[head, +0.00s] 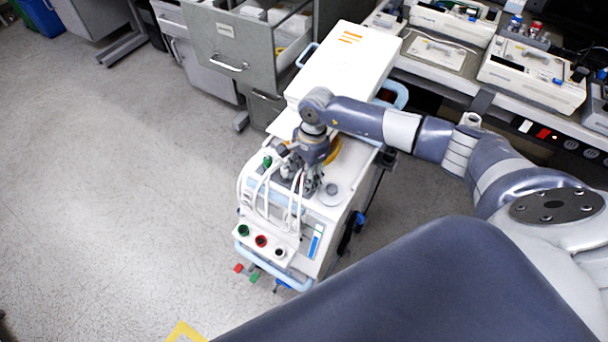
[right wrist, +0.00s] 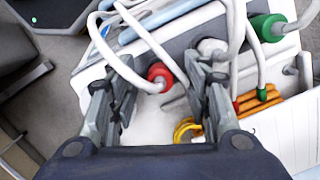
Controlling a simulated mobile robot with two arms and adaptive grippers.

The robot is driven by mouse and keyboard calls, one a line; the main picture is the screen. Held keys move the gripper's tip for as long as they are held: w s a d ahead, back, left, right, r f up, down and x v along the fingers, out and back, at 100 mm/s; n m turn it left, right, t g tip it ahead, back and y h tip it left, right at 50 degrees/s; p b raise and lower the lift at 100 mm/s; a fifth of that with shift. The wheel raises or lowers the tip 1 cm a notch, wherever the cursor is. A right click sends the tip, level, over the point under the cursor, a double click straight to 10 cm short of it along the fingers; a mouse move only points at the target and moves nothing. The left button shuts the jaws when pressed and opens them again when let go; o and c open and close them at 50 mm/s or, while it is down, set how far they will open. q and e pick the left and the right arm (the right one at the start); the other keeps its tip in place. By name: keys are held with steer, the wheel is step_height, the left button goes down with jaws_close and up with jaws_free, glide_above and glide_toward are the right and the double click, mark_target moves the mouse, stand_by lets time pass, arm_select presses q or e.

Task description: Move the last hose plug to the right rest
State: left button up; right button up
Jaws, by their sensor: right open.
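The white pump cart (head: 338,218) stands mid-picture in the head view, with white hoses (head: 272,195) looping over its front. My right gripper (head: 306,190) points down over its top. In the right wrist view the right gripper (right wrist: 162,88) is open. A red hose plug (right wrist: 160,76) shows between its fingers, and I see no grip on it. A green hose plug (right wrist: 268,27) lies to the right; it also shows in the head view (head: 267,161). A pale grey knob-like end (right wrist: 211,47) is partly hidden by the right finger. I cannot tell which part is the right rest. My left gripper is out of view.
Green (head: 243,231), red (head: 261,241) and black (head: 279,252) round ports line the cart's front. A yellow curved part (right wrist: 186,130) and orange bars (right wrist: 258,98) lie near the right finger. Cabinets (head: 232,48) and an equipment bench (head: 450,85) stand behind. Floor at left is clear.

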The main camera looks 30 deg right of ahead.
steer(key=shift+r, duration=0.1)
step_height(320, 180, up, 12)
steer(key=d, duration=0.1)
steer(key=shift+w+d, duration=0.15)
steer(key=shift+d, duration=0.2)
